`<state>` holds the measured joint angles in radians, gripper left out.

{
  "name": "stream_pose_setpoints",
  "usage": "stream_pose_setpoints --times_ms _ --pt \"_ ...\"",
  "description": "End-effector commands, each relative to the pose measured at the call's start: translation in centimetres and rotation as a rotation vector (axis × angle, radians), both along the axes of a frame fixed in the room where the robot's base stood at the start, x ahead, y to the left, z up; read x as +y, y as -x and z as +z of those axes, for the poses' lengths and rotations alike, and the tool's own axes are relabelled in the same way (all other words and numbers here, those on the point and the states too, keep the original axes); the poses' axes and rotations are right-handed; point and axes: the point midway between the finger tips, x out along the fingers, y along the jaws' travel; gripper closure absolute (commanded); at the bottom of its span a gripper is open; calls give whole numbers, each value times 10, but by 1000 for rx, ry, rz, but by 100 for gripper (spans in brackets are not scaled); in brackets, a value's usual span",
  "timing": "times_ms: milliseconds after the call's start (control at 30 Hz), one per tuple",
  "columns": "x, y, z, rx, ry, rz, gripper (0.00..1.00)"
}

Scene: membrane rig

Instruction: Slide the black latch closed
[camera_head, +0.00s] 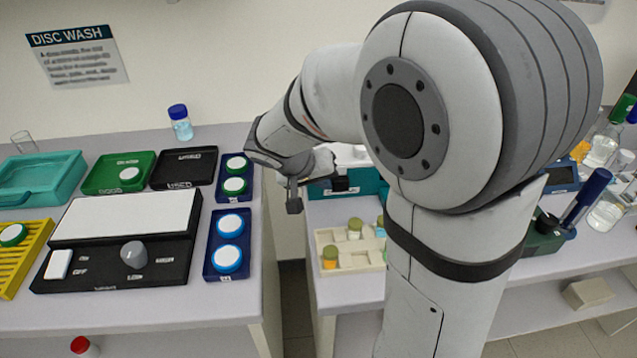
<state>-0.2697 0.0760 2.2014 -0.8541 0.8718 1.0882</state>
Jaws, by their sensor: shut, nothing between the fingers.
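My gripper (294,204) is shut with nothing in it. It points down over the gap between the two benches, just left of a teal box (362,181) with a pale top. A small black part (340,184) shows on the front of this box, right of my gripper, and may be the black latch. My gripper looks apart from it. My arm covers much of the box, so I cannot tell how far the latch is slid.
A cream tray (322,238) with several small jars sits in front of the box. On the left bench are a black device (172,262), a blue two-disc holder (210,262) and a teal tub (70,170). Bottles (603,150) stand at the right.

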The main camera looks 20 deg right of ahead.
Motion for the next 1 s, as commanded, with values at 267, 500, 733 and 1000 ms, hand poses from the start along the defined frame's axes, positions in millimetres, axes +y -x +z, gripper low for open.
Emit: stream_pose_setpoints --times_ms 267,500,733,1000 --pt "11 -1 -2 2 6 4 100" --pt "50 1 15 -6 1 -2 100" --pt "74 17 55 -3 1 -4 100" --pt "88 26 78 -1 2 -10 100"
